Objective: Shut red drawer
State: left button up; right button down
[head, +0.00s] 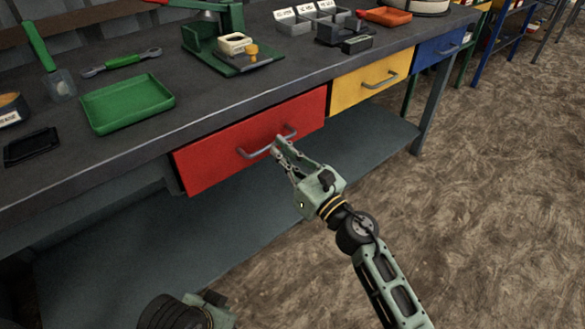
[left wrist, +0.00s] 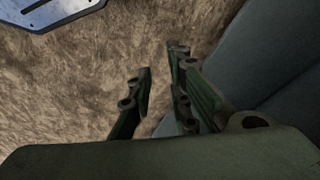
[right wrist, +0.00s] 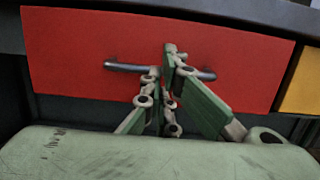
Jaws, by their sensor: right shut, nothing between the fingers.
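The red drawer (head: 225,150) is under the dark bench top and carries a grey bar handle (head: 255,152). Its front sits near the bench edge; I cannot tell whether a small gap remains behind it. My right gripper (head: 279,147) is shut and empty, with its fingertips at the handle's right part. In the right wrist view the fingers (right wrist: 163,75) overlap the middle of the handle (right wrist: 125,66) on the red front (right wrist: 75,45); contact is unclear. My left gripper (left wrist: 160,95) has its fingers apart, empty, over the floor.
A yellow drawer (head: 370,83) and a blue drawer (head: 438,50) sit to the right. A green tray (head: 127,103) and a green press (head: 215,45) stand on the bench top. A grey lower shelf (head: 150,245) runs beneath. The brown floor (head: 490,200) at right is clear.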

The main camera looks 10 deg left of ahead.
pick_arm(q)
jog(key=shift+w+d+r+t+b, duration=0.15)
jog(key=shift+w+d+t, duration=0.15)
jog(key=shift+w, duration=0.35)
jog(key=shift+w+d+r+t+b, duration=0.15)
jog(key=shift+w+t, duration=0.2)
jog(key=shift+w, duration=0.3)
jog(key=shift+w+d+t+b, duration=0.1)
jog(key=shift+w+d+t, duration=0.2)
jog(key=shift+w, duration=0.35)
pick_arm(e)
jog(key=shift+x, duration=1.1)
jog(key=shift+d, duration=0.1)
